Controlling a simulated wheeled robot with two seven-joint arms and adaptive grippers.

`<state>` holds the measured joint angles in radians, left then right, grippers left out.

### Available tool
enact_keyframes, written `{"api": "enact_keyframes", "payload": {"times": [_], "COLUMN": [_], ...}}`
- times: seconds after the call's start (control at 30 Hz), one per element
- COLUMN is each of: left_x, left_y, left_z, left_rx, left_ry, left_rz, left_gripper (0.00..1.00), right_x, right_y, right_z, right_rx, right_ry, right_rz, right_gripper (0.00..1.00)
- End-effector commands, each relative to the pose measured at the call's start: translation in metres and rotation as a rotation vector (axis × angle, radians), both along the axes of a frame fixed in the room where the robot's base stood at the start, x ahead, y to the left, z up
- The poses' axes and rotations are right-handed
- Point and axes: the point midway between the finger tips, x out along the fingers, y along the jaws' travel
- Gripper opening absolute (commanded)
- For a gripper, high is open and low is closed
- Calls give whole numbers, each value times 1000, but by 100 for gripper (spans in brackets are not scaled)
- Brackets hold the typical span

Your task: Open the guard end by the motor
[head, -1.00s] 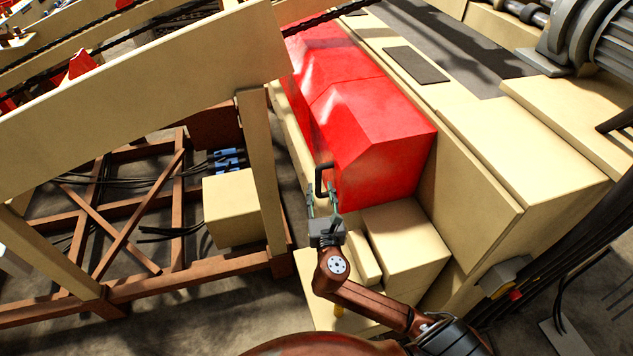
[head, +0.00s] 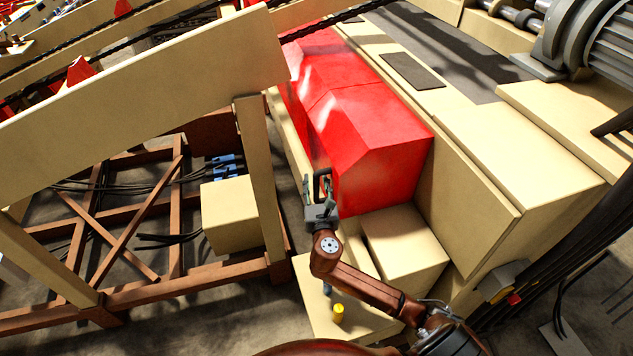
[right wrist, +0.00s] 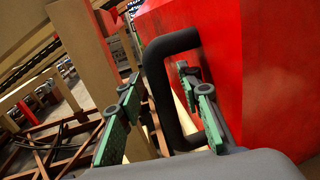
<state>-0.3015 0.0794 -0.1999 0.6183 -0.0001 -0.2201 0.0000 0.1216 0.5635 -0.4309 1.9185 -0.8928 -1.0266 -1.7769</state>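The red guard (head: 375,125) is a long faceted cover along the cream machine bed, and it looks closed. Its black handle (head: 317,186) is on the near end. In the right wrist view the handle (right wrist: 160,90) is a thick black loop in front of the red guard (right wrist: 240,60). My right gripper (head: 315,188) is at the handle. In the wrist view the green fingers of my right gripper (right wrist: 162,112) are apart, one on each side of the handle's bar, the right one inside the loop. A grey motor (head: 590,40) is at the top right. My left gripper is not in view.
A cream beam (head: 150,90) and its post (head: 259,180) stand left of the guard. Cream blocks (head: 405,245) lie below the guard's near end. A yellow knob (head: 338,312) is on a low cream plate. Brown frame bars (head: 180,205) fill the left.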

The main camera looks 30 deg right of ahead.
Motion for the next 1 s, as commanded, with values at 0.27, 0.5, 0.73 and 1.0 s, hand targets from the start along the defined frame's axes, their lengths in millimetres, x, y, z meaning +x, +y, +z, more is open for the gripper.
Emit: {"api": "enact_keyframes", "payload": {"times": [0.27, 0.5, 0.73, 1.0], "left_x": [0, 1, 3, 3], "left_y": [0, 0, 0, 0], "left_z": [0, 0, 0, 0], "left_rx": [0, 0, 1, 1], "left_ry": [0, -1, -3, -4], "left_rz": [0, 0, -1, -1], "left_gripper": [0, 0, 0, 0], "right_x": [0, -1, -1, -1], "right_y": [0, 0, 0, 0], "right_z": [0, 0, 0, 0], "right_rx": [0, 0, 0, 0], "right_ry": [0, 0, 0, 0], "right_rz": [0, -1, -1, -1], "right_gripper": [20, 3, 0, 0]}}
